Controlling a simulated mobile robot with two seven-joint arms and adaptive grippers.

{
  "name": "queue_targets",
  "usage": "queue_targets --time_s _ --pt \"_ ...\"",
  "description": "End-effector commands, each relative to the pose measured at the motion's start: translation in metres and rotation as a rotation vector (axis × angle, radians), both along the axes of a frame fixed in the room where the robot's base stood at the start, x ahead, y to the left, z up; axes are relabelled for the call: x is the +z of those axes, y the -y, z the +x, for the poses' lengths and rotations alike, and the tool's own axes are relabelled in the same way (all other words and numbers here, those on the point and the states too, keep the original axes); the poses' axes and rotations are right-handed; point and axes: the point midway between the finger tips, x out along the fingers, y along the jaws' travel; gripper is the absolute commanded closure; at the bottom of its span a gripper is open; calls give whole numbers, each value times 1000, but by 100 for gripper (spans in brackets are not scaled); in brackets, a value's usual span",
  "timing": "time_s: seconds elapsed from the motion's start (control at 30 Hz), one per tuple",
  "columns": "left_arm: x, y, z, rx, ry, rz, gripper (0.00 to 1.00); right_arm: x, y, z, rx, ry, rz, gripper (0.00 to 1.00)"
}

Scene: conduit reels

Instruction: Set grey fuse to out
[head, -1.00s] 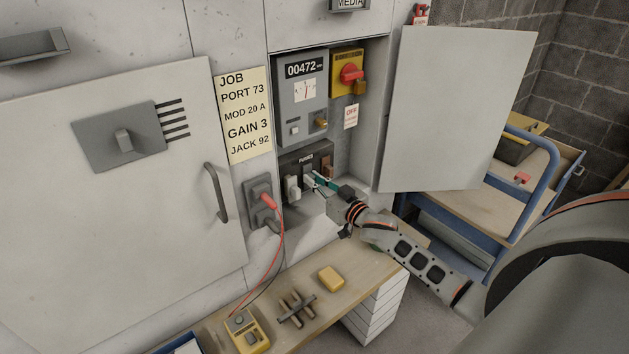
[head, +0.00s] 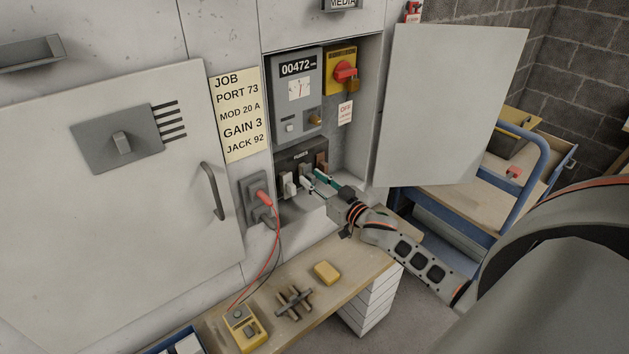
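The dark fuse block (head: 293,163) sits low in the open cabinet recess, under the meter. A pale fuse (head: 287,185) is at its left, another pale grey fuse (head: 306,171) is in the middle, and a brown fuse (head: 321,161) is at its right. I cannot tell for sure which pale one is the grey fuse. My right gripper (head: 311,177) reaches in from the lower right. Its two teal-edged fingers are spread, with their tips close to the middle fuse. Whether they touch it is unclear. My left gripper is not in view.
A meter panel (head: 297,95) and a red rotary switch with padlock (head: 345,72) are above. The open cabinet door (head: 450,110) stands at right. A socket with a red plug (head: 259,196) is left of the recess. The bench (head: 353,273) below holds a yellow tester (head: 243,330).

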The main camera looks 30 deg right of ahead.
Motion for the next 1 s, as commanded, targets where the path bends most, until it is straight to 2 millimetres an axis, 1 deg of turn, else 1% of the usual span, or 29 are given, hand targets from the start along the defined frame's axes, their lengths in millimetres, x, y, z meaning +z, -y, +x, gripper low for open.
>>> queue_targets --time_s 0.17,0.27,0.6,0.7,0.83,1.0 --pt "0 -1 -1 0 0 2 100 0 1 -6 0 0 0 71" --pt "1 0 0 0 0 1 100 -1 1 -17 0 -2 0 71" --pt "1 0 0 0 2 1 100 -1 6 -80 0 -3 1 71" --pt "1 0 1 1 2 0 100 -1 7 -95 0 -3 1 71" --pt "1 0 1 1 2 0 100 -1 8 -110 0 -1 0 71" --pt "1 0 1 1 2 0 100 0 9 -119 0 0 0 71"
